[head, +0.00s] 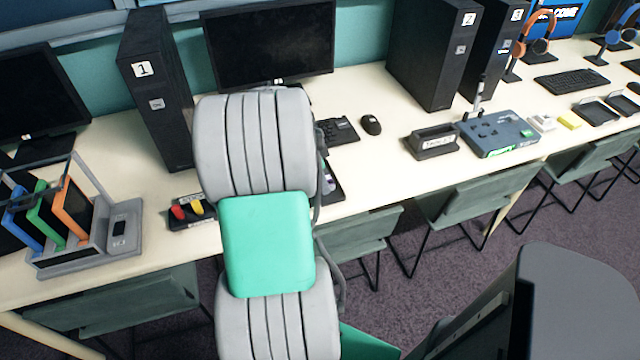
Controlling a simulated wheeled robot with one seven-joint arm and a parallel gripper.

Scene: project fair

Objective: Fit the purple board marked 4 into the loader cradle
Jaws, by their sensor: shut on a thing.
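I cannot make out the purple board marked 4; my own grey and teal arm fills the middle of the head view and hides part of the table behind it. My gripper is hidden too. A grey rack (122,240) at the left holds a blue board (24,219), a green board (45,214) and an orange board (72,212), standing tilted side by side. I cannot tell which thing is the loader cradle. A low dark labelled holder (433,150) stands right of the mouse, beside a blue-grey device (497,135) with a green label.
A small tray (191,222) with red and yellow items lies between the rack and my arm. Computer tower 1 (155,100), a monitor (270,45) and tower 2 (430,55) line the back. A mouse (371,125) lies mid-table. Chairs (465,190) stand along the front edge.

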